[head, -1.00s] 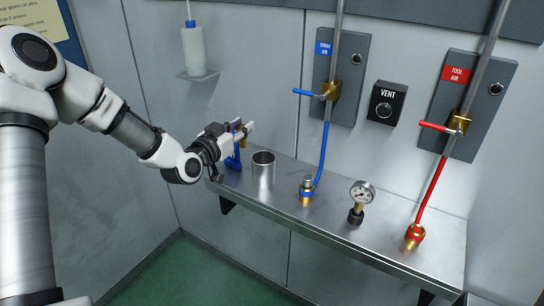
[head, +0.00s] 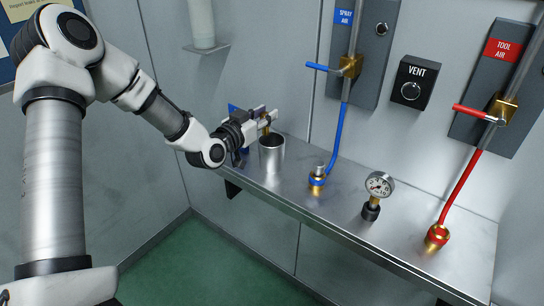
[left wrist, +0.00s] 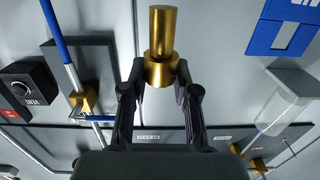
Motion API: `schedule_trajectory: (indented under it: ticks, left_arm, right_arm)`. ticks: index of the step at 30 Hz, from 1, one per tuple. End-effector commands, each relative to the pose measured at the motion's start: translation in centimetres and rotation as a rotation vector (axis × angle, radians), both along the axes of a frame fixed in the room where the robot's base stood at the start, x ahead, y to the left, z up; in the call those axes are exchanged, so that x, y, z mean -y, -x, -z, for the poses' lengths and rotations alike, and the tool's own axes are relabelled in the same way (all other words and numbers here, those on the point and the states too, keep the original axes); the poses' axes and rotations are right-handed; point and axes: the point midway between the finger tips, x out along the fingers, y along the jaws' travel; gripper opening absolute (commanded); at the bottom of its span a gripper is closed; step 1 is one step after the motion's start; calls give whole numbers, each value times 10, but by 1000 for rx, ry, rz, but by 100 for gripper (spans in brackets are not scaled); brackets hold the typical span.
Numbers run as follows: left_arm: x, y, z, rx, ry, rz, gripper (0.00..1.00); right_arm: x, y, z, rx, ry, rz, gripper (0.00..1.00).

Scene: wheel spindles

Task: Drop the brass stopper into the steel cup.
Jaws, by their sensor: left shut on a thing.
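The brass stopper (left wrist: 161,42) is a stepped brass cylinder, clamped between the fingertips of my left gripper (left wrist: 160,84) in the left wrist view. In the head view the left gripper (head: 268,119) holds the stopper (head: 265,122) in the air, partly hidden by the fingers. The steel cup (head: 272,157) stands upright on the steel shelf, just below the gripper. The stopper appears above the cup's rim, toward its left side; I cannot tell whether it is squarely over the mouth. The cup's inside is mostly hidden. My right gripper is not in view.
The steel shelf (head: 330,217) also carries a fitting on a blue hose (head: 317,179), a pressure gauge (head: 380,186) and a red-hosed fitting (head: 437,237). A bottle (head: 201,25) sits on a wall bracket.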

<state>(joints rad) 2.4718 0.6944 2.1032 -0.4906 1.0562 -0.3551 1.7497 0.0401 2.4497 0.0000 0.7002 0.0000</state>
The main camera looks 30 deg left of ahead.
Motion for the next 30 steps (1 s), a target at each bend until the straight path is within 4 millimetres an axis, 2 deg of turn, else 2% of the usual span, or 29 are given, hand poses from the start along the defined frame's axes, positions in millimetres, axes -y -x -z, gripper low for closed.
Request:
schedule_trajectory:
  ticks: [1, 2, 4, 15, 17, 24, 30]
  left_arm:
    - [0, 0, -1, 1, 0, 0, 0]
    - [0, 0, -1, 1, 0, 0, 33]
    - [0, 0, -1, 0, 0, 0, 57]
    - [-1, 4, -1, 0, 3, -1, 58]
    - [-2, 11, -1, 0, 5, -2, 58]
    - [-4, 54, -4, 1, 11, -3, 58]
    - [-4, 71, -4, -1, 4, -1, 58]
  right_arm:
    - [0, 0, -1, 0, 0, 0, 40]
    - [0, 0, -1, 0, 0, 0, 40]
    - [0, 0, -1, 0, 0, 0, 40]
    - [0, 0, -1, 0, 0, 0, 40]
    - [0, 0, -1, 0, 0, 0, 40]
    - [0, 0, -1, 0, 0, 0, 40]
    - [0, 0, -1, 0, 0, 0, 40]
